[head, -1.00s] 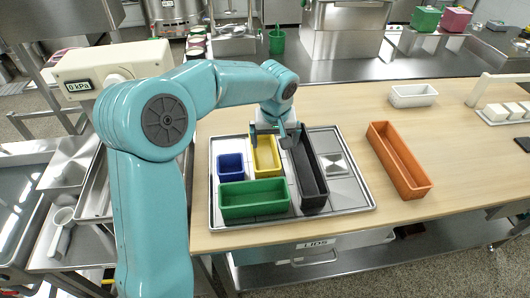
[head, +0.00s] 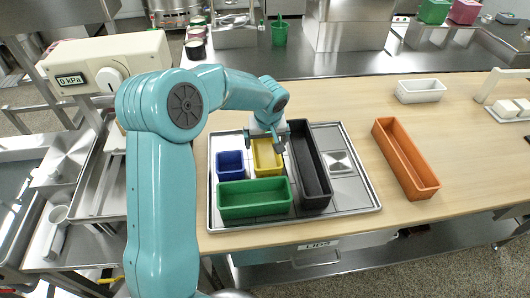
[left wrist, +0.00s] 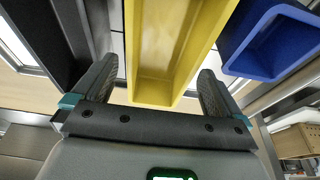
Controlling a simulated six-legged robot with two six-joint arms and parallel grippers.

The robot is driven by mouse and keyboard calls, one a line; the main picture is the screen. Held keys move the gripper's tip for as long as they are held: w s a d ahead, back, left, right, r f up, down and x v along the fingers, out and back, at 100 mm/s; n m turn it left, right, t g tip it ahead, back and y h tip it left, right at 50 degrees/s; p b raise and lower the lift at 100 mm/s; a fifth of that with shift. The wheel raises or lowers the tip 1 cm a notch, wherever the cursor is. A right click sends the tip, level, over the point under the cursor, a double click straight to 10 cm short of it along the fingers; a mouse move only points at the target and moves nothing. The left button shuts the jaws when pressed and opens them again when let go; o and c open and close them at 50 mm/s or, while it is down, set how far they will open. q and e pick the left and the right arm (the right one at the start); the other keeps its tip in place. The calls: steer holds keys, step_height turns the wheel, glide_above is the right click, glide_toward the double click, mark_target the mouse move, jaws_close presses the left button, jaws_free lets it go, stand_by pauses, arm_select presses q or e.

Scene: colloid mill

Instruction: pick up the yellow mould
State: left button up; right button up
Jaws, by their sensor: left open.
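The yellow mould (head: 266,160) stands on the metal tray (head: 352,199), between a small blue mould (head: 230,164) and a long black mould (head: 308,165). A green mould (head: 254,199) stands in front of it. My left gripper (head: 266,140) is at the far end of the yellow mould. In the left wrist view my open gripper (left wrist: 155,90) has one finger on each side of the yellow mould's near end (left wrist: 152,92), with gaps beside it. Whether the fingers touch it is not clear. My right gripper is not in view.
The blue mould (left wrist: 275,42) is close beside one finger in the left wrist view. An orange mould (head: 406,158) and a white mould (head: 420,91) stand on the wooden table (head: 460,170) to the right. A gauge box (head: 105,65) stands at the left.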

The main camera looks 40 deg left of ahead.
mark_target(264, 154)
arm_select(q)
steer(key=p+x, duration=0.1)
steer(key=x, duration=0.4)
steer(key=shift+s+a+f, duration=0.1)
steer(key=shift+f, duration=0.15)
steer(key=c, duration=1)
steer(key=shift+r, duration=0.1)
